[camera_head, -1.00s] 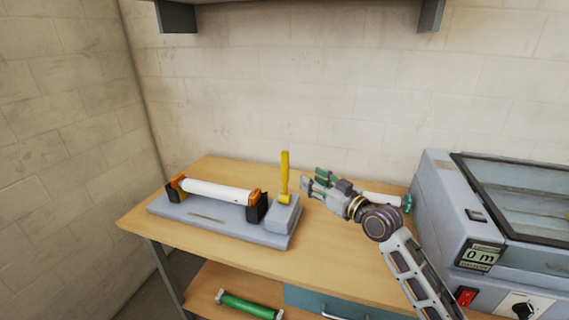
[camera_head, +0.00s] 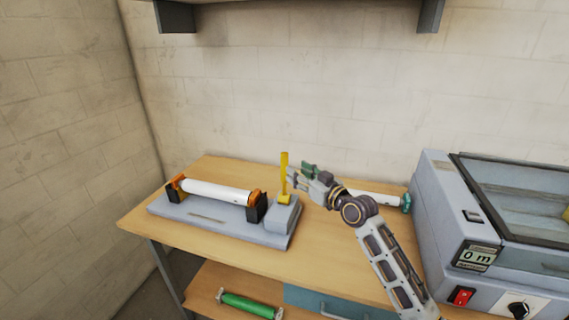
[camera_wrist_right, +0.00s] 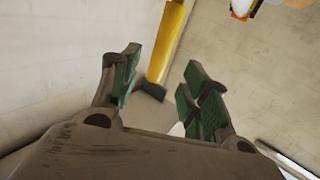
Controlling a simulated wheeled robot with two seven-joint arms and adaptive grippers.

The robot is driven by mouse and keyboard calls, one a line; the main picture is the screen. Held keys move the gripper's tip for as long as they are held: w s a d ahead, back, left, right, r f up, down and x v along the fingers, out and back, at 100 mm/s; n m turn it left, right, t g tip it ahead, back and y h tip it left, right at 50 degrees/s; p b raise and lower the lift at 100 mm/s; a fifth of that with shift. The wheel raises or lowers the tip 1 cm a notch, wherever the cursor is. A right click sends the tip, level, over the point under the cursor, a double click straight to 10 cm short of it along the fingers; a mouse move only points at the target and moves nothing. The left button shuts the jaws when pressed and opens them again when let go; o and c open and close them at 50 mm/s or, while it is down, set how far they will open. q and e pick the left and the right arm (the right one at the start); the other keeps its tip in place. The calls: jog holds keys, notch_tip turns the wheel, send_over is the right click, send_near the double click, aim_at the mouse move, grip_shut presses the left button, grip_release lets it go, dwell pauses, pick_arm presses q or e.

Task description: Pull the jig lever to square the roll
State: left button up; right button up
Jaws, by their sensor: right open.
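The grey jig (camera_head: 215,222) lies on the left part of the wooden bench. A white roll (camera_head: 217,191) rests across its black and orange end holders. The yellow jig lever (camera_head: 285,172) stands upright on the block at the jig's right end. My right gripper (camera_head: 294,176) is open just right of the lever. In the right wrist view the yellow lever (camera_wrist_right: 167,42) shows ahead, beyond the gap between the open green-padded fingers (camera_wrist_right: 157,88). I cannot tell whether a finger touches it. My left gripper is not in view.
A grey laminator (camera_head: 440,215) with a glass lid stands at the right. A white roll with a green end (camera_head: 378,199) lies behind my right arm. A green roll (camera_head: 248,305) lies on the lower shelf. A wall shelf hangs above; bench front is clear.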

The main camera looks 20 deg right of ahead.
aim_at(287, 165)
jog(key=shift+p+x, duration=0.65)
jog(key=shift+x, duration=3.3)
jog(key=shift+c, duration=0.5)
grip_shut()
